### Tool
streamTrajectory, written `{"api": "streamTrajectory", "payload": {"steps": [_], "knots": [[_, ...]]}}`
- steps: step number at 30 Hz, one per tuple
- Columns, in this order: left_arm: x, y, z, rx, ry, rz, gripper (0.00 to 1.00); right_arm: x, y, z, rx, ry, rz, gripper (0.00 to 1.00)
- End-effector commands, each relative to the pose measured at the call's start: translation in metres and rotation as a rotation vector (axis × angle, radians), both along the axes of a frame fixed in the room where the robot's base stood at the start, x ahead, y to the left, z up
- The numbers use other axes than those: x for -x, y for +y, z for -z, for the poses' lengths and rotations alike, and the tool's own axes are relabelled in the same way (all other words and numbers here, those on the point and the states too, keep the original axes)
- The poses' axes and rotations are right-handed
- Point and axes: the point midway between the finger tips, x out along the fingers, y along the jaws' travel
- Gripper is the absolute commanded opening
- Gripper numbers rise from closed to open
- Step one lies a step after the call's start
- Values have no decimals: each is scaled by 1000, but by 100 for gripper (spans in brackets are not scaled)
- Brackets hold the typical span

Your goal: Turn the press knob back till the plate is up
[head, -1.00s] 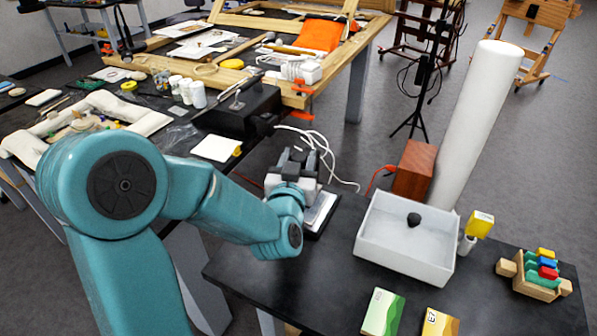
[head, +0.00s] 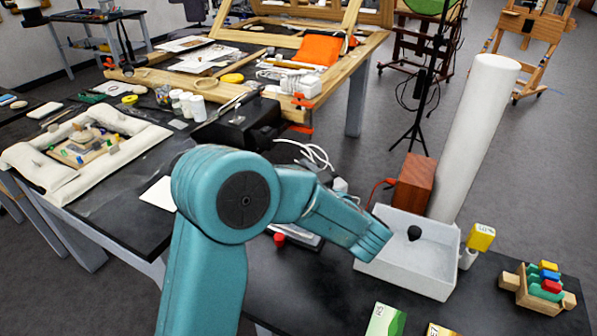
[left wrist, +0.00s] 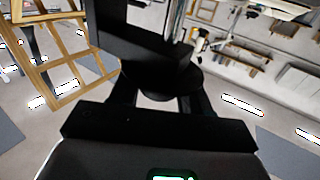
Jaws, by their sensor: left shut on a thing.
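The press stands near the left part of the dark front table, mostly behind my left arm in the head view. Part of its pale base (head: 308,238) shows below my forearm, with a small red part (head: 279,239) beside it. The height of the plate is hidden. My left gripper is hidden behind my own arm in the head view. In the left wrist view my left gripper (left wrist: 157,92) is shut on a dark rounded part, seemingly the press knob (left wrist: 172,80), with dark press parts beyond it. My right gripper is in neither view.
A white tray (head: 385,270) holding a small black lump (head: 414,233) stands right of my arm. Behind it are a wooden block (head: 415,180) and a tall white column (head: 476,135). A toy-like coloured block rack (head: 541,284) stands far right.

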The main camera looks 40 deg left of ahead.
Motion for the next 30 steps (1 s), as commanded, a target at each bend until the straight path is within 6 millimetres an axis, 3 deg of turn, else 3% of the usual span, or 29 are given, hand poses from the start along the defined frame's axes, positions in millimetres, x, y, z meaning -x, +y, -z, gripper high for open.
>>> {"api": "streamTrajectory", "payload": {"steps": [20,21,22,30], "knots": [[0,1,-4,-6,-10,-57,16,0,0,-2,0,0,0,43],[0,1,-4,-6,-10,-57,60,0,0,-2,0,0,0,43],[0,1,-4,-6,-9,-57,66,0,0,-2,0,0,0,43],[0,1,-2,-3,-6,-56,66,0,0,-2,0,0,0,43]]}}
